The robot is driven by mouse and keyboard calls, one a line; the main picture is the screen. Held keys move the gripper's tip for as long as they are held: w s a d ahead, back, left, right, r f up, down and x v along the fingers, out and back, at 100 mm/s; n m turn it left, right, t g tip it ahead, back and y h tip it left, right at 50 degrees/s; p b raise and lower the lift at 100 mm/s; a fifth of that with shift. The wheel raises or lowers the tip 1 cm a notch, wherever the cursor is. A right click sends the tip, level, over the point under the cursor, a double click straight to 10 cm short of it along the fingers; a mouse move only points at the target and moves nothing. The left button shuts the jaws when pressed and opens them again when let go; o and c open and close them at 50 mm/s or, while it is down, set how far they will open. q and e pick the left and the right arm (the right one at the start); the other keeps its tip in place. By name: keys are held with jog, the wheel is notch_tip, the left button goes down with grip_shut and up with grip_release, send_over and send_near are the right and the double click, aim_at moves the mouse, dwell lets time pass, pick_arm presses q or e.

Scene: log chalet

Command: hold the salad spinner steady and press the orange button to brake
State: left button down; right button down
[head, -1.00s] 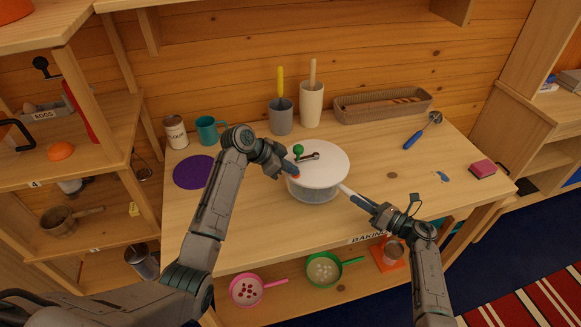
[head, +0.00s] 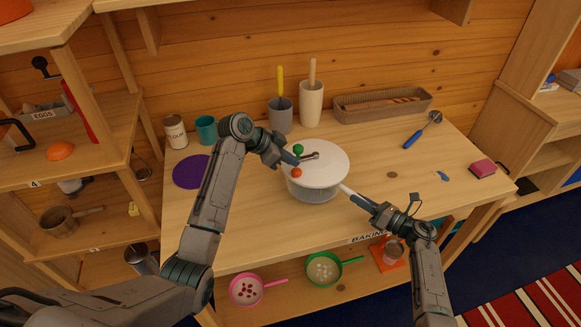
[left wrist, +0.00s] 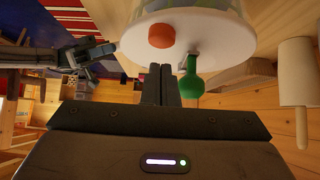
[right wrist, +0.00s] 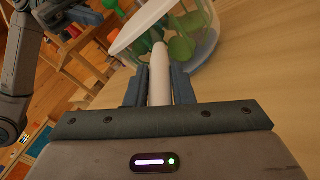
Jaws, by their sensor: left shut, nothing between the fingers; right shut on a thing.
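The salad spinner (head: 317,189) stands on the table, a clear bowl with a white lid (head: 325,160). On the lid are the round orange button (head: 297,173) and a crank with a green knob (head: 298,149). My left gripper (head: 292,160) is shut and empty, its tips at the lid's left side near the button. In the left wrist view the orange button (left wrist: 161,36) is uncovered, beyond the closed fingertips and apart from them in the picture. My right gripper (head: 362,202) is shut on the spinner's white handle (right wrist: 159,75), at its right front side.
Behind the spinner stand a grey cup (head: 281,117) and a cream holder (head: 311,105). A long basket (head: 370,104) lies at the back. A purple mat (head: 191,172) lies on the left, a pink sponge (head: 482,167) on the right. The table's right half is mostly clear.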

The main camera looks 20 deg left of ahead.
pick_arm(q)
jog(key=v, duration=1)
jog(key=shift+r, duration=0.25)
jog(key=shift+w, duration=0.1)
dwell(0.3)
pick_arm(e)
jog(key=c, duration=1.2)
grip_release()
jog(key=shift+o, duration=0.2)
